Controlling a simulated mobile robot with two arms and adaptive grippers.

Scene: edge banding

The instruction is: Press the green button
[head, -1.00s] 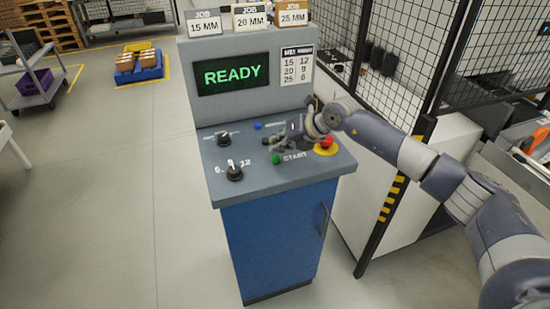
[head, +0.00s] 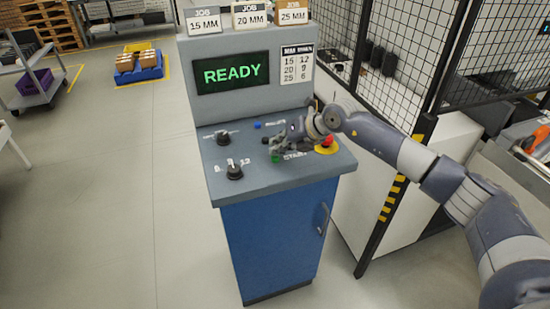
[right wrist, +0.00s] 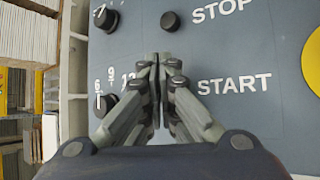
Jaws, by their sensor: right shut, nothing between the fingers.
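The green button (head: 276,158) sits on the sloped top of the control console (head: 290,172), left of the START label. Only part of it shows in the head view, just below my right gripper's fingertips. My right gripper (head: 275,148) is shut and empty, over the panel close to the button; I cannot tell whether it touches. In the right wrist view my shut fingers (right wrist: 156,62) point at the panel left of the START label (right wrist: 234,84), and the green button is hidden there. My left gripper is not in view.
A red button (head: 327,142) on a yellow base is right of the gripper. Black knobs (head: 235,172) and a blue button (head: 257,125) are on the panel. The screen (head: 232,73) reads READY. A mesh fence (head: 395,60) stands right of the console.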

